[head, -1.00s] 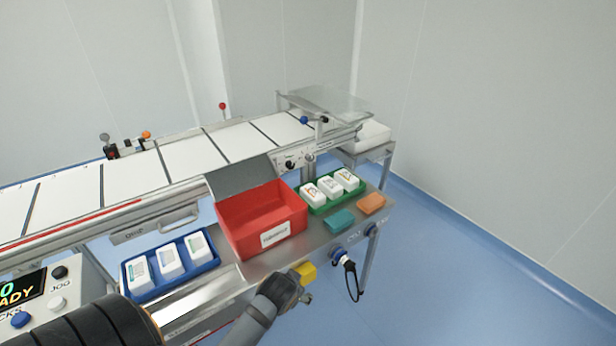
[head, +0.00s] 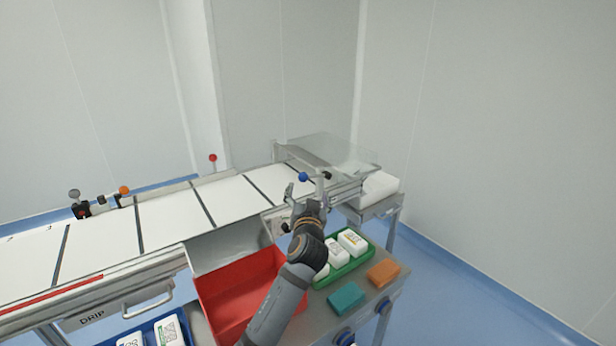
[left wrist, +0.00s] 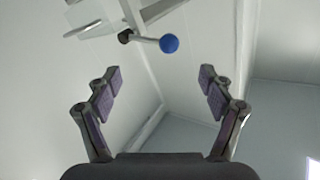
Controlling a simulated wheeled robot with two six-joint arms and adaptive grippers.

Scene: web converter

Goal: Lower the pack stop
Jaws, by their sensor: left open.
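A lever with a blue ball knob (head: 303,177) and a dark pivot (head: 327,175) stands at the conveyor's right end, by a clear cover. I take it to be the pack stop, though no label shows. In the left wrist view the blue knob (left wrist: 169,43) sits on a pale rod, ahead of the fingers and between their lines. My left gripper (head: 305,191) is open and empty, just below the knob in the head view; its spread fingers also show in the left wrist view (left wrist: 159,90). I see no contact with the knob. My right gripper is not in view.
Below are a red bin (head: 225,290), a green tray (head: 345,268) of white packs, a teal block (head: 346,297) and an orange block (head: 384,272). A red-knobbed post (head: 213,158) stands behind.

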